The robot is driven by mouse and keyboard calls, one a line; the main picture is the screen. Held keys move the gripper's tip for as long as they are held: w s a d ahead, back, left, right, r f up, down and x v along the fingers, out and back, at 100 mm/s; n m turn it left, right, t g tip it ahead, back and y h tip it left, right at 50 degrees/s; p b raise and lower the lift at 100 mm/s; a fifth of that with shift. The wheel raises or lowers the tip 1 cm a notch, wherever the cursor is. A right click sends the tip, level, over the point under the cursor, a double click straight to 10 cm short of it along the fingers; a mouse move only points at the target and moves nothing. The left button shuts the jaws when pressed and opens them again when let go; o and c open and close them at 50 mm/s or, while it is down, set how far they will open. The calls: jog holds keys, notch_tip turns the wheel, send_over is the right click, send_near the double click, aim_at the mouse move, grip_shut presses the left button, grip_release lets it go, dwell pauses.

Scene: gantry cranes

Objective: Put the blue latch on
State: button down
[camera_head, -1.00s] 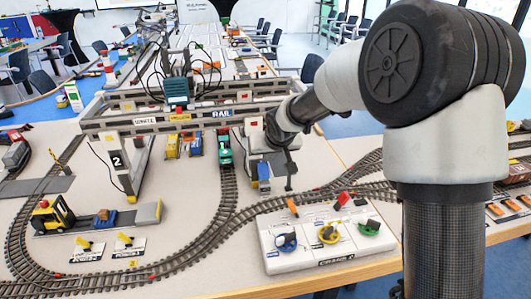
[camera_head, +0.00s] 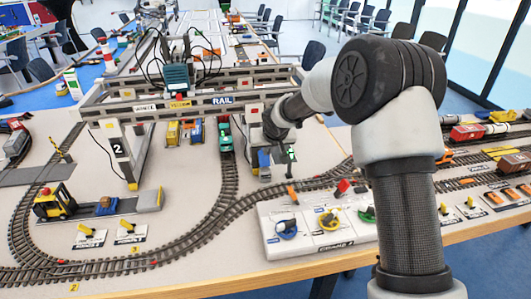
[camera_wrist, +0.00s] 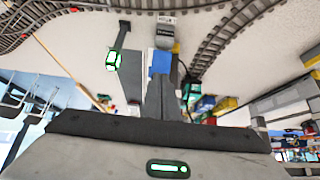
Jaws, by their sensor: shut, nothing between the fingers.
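A white control box (camera_head: 300,246) marked for crane 2 stands near the table's front edge. It bears a blue latch or knob (camera_head: 287,229) at its left, a yellow one (camera_head: 329,220) in the middle and a green one (camera_head: 369,214) at the right. I cannot tell the blue one's setting. My gripper (camera_head: 270,134) is by the right leg of the gantry crane, behind and above the box, apart from the blue knob. In the wrist view my gripper (camera_wrist: 159,82) shows as narrow grey fingers, shut and empty. A blue piece (camera_wrist: 160,62) lies just beyond the fingertips.
The gantry crane (camera_head: 180,106) spans the tracks behind the box. A signal post with a green light (camera_head: 291,151) stands close to my gripper. Curved track (camera_head: 190,250) runs left of the box.

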aim_at(265, 160)
jog(key=x, duration=0.5)
jog(key=shift+w+a+r, duration=0.15)
jog(key=shift+w+r, duration=0.1)
jog(key=shift+w, duration=0.15)
jog(key=shift+w+r+p, duration=0.15)
jog(key=shift+r+p, duration=0.2)
jog(key=shift+p, duration=0.55)
jog(key=p, duration=0.1)
jog(key=g+p, duration=0.1)
jog(key=p, duration=0.1)
jog(key=shift+w+r+h+p, duration=0.15)
jog(key=shift+w+h+p, duration=0.15)
jog(key=shift+w, duration=0.05)
jog(key=g+p, duration=0.1)
jog(key=p, duration=0.1)
jog(key=shift+a+g+p, duration=0.1)
jog(key=shift+g+p, duration=0.2)
jog(key=shift+p, duration=0.05)
jog(key=shift+f+g+p, duration=0.3)
jog(key=shift+f+p, duration=0.1)
jog(key=shift+f, duration=0.1)
